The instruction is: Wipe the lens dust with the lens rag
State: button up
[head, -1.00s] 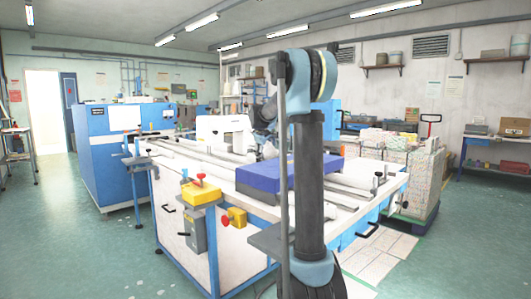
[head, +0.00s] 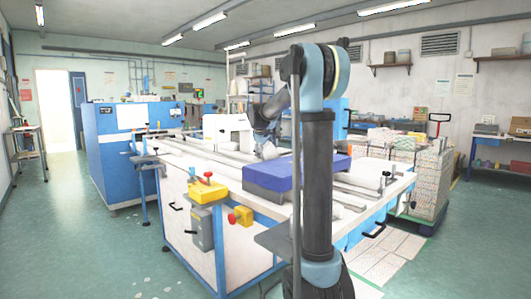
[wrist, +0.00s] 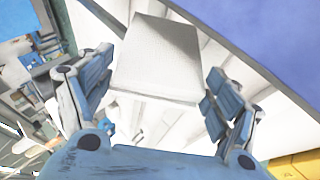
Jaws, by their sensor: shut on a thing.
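A pale grey-white block-like piece (wrist: 156,58), which looks like the folded lens rag, sits between the fingers of my gripper (wrist: 160,70) in the wrist view. My gripper is shut on it, a finger at each side. In the head view my arm reaches over the far part of the white worktable (head: 262,231), and the gripper end there is small and partly hidden by my own arm. I cannot make out the lens or any dust on it in either view.
A blue-topped box (head: 268,178) lies on the table near my arm; a blue surface also fills the wrist view's upper right (wrist: 270,35). A white machine (head: 226,132) stands behind. A yellow block (head: 207,192) with a red knob sits at the table's left edge. Floor is free at left.

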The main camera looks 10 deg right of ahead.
jog(key=shift+s, duration=0.1)
jog(key=shift+s+d, duration=0.3)
jog(key=shift+s, duration=0.05)
jog(key=shift+r, duration=0.1)
dwell(0.4)
notch_tip(320, 180, up, 14)
dwell(1.3)
dwell(0.4)
